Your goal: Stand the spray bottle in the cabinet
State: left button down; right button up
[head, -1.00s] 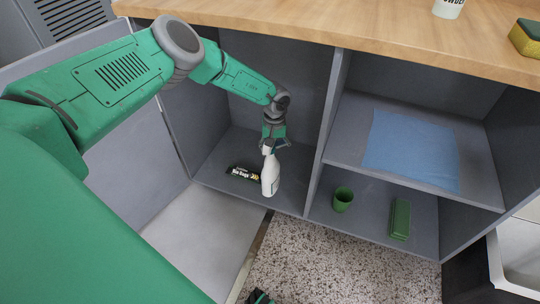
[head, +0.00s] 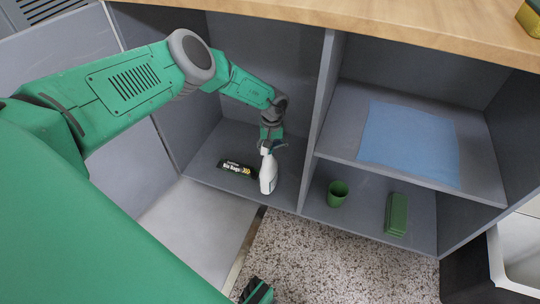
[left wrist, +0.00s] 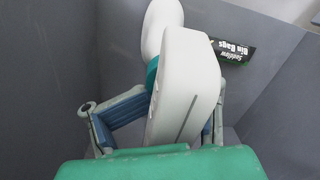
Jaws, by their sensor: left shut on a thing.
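The white spray bottle (head: 268,176) is upright or nearly so in the lower left bay of the grey cabinet (head: 309,130), close to its front edge. My left gripper (head: 270,147) reaches in from above and is shut on the bottle near its top. In the left wrist view the bottle's white head (left wrist: 183,85) fills the space between the finger linkages (left wrist: 160,118). I cannot tell whether its base touches the cabinet floor. My right gripper is not clearly seen.
A black bin bags box (head: 237,169) lies left of the bottle; it also shows in the left wrist view (left wrist: 232,50). A divider is at right. Beyond it are a green cup (head: 337,193), a green case (head: 396,214) and a blue cloth (head: 408,143) on the upper shelf.

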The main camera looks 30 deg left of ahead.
pick_arm(q)
notch_tip(320, 180, down, 2)
jog(key=shift+f+b, duration=0.2)
jog(key=shift+b, duration=0.2)
jog(key=shift+r, duration=0.1)
jog(key=shift+c, duration=2.4)
grip_release()
